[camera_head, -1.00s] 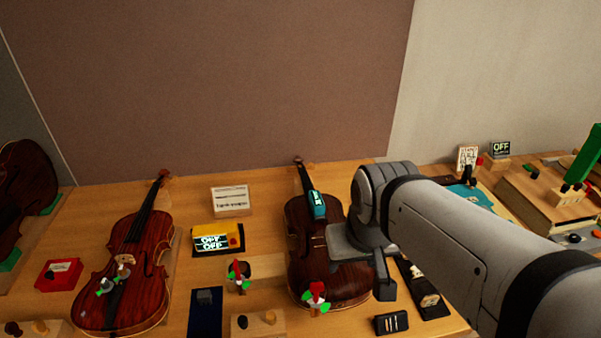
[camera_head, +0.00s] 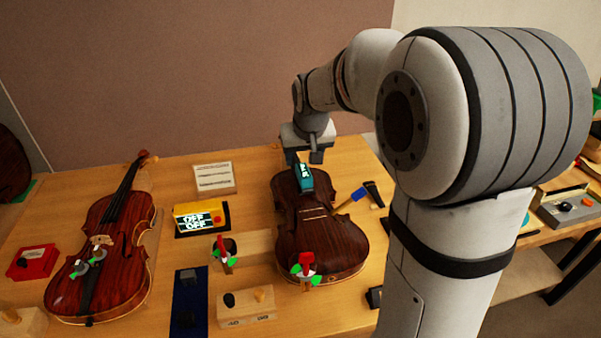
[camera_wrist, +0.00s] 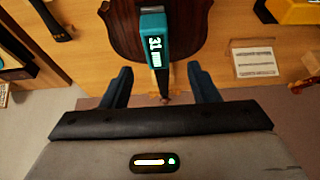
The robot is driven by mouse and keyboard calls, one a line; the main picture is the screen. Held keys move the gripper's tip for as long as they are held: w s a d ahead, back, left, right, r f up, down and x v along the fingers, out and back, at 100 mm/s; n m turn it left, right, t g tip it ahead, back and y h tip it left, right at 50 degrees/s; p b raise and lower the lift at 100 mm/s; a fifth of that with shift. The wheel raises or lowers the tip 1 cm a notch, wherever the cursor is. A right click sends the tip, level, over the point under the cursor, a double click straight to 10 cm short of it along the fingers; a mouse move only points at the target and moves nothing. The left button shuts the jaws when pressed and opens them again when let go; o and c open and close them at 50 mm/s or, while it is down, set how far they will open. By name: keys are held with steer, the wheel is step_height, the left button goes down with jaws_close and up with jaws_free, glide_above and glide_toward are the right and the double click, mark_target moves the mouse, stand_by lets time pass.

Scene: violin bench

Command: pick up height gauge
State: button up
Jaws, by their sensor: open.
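The height gauge (camera_head: 304,178) is a small teal block with a lit display, sitting on the neck end of the right-hand violin (camera_head: 318,238). In the wrist view the gauge (camera_wrist: 155,45) shows a reading in mm and lies over the violin's strings. My gripper (camera_head: 310,158) is above the neck, just beyond the gauge in the head view. In the wrist view my gripper (camera_wrist: 160,78) is open, with one finger on each side of the neck line. The gauge shows just ahead of the fingertips, and nothing is held. I cannot tell the height gap.
A second violin (camera_head: 105,255) lies at left. A yellow box with a display (camera_head: 200,216) and a white card (camera_head: 214,178) stand between them. A red-topped clamp (camera_head: 306,264) sits at the near end of the gauge's violin. A blue-handled tool (camera_head: 357,194) lies to its right.

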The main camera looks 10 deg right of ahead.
mark_target(304, 171)
steer(key=x, duration=0.6)
steer(key=shift+s+d+f+p, duration=0.15)
steer(key=shift+f+p, duration=0.25)
steer(key=shift+f, duration=0.05)
steer(key=c, duration=1.2)
